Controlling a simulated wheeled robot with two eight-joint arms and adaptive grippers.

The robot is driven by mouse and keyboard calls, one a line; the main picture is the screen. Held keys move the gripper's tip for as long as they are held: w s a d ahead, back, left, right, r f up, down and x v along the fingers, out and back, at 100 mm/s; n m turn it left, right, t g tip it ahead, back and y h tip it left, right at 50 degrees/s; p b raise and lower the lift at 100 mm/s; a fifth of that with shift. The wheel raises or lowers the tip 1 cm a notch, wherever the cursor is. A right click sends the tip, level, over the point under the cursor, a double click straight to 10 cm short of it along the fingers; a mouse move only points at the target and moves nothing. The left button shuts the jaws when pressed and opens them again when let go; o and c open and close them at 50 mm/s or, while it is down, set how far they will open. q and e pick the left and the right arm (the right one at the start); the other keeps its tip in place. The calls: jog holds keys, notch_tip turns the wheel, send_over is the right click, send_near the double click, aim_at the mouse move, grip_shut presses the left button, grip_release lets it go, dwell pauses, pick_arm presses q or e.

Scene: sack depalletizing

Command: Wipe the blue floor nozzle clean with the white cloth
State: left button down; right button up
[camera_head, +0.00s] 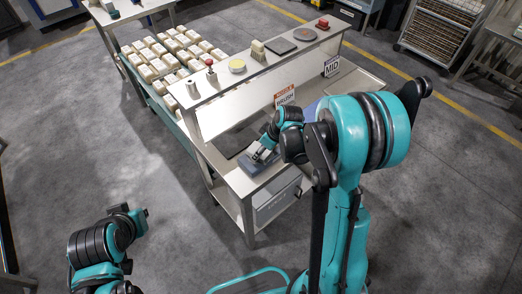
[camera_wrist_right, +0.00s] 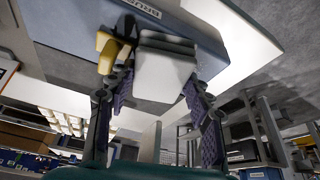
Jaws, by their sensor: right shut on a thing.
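My right gripper (camera_head: 262,152) is low over the near left end of the steel bench. In the right wrist view its two fingers (camera_wrist_right: 158,98) are shut on a white folded cloth (camera_wrist_right: 165,78), which looks like a thick block. A blue-grey flat body (camera_wrist_right: 70,32) lies right behind the cloth. It looks like the blue floor nozzle, and its edge shows under the gripper in the head view (camera_head: 253,168). I cannot tell whether the cloth touches it. A yellow part (camera_wrist_right: 108,50) is beside the cloth. My left gripper (camera_head: 132,216) is at lower left, away from the bench; its fingers are unclear.
The bench's raised shelf (camera_head: 222,84) holds a brush (camera_head: 258,50), a yellow disc (camera_head: 237,66), dark plates and red-knobbed items. A pallet of pale sacks (camera_head: 165,58) is at back left.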

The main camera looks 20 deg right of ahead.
aim_at(245, 163)
jog(key=shift+s+a+f+b, duration=0.15)
jog(key=shift+s+a, duration=0.15)
jog(key=shift+a, duration=0.4)
jog(key=shift+s+a+r+b, duration=0.15)
jog(key=shift+s+a, duration=0.1)
jog(key=shift+a, duration=0.4)
jog(key=shift+s+a, duration=0.3)
jog(key=shift+a, duration=0.55)
jog(key=shift+s+a, duration=0.3)
jog(key=shift+a, duration=0.5)
jog(key=shift+r+p, duration=2.05)
jog(key=shift+r, duration=0.95)
notch_tip(245, 163, up, 3)
jog(key=shift+p, duration=1.15)
